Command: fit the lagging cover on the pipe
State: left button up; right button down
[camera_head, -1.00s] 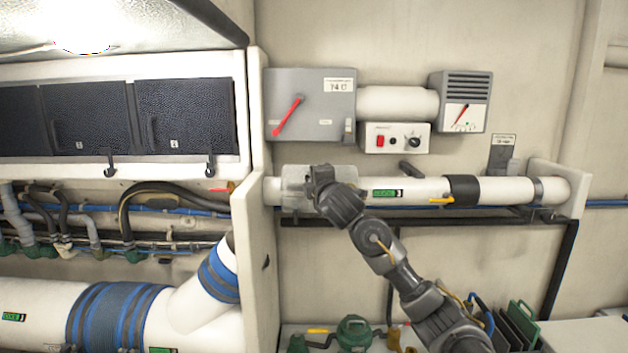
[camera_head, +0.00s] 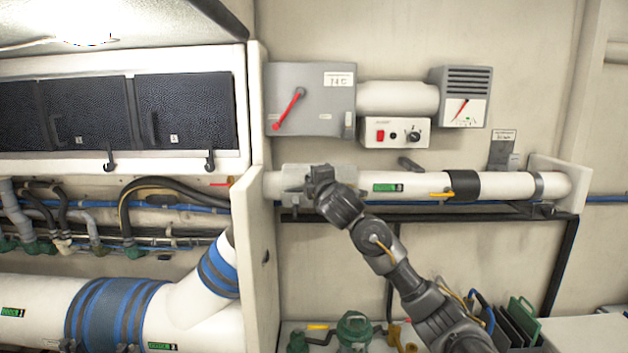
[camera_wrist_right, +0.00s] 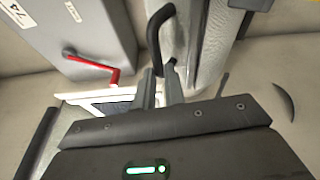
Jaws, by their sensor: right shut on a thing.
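The white pipe (camera_head: 425,188) runs level along the wall, with green labels and a black band. The lagging cover (camera_head: 297,187), a pale grey sleeve, sits at the pipe's left end, beside the upright partition; whether it fully wraps the pipe cannot be told. My right gripper (camera_head: 320,177) is at the cover's right part and hides some of it. In the right wrist view, the fingers of my right gripper (camera_wrist_right: 162,82) are shut on a black curved handle (camera_wrist_right: 154,38) on the grey cover (camera_wrist_right: 213,42). My left gripper is not in view.
A grey box (camera_head: 312,125) with a red lever and a small white control box (camera_head: 395,134) are above the pipe. A white partition (camera_head: 257,235) stands close to the cover's left. A dark rail (camera_head: 430,218) runs below the pipe. Green valves (camera_head: 355,330) stand lower down.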

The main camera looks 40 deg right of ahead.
jog(key=shift+f, duration=0.3)
jog(key=c, duration=1.4)
grip_release()
jog(key=shift+w, duration=0.1)
jog(key=p+v, duration=0.1)
jog(key=v, duration=1)
jog(key=shift+d, duration=0.15)
jog(key=shift+w, duration=0.1)
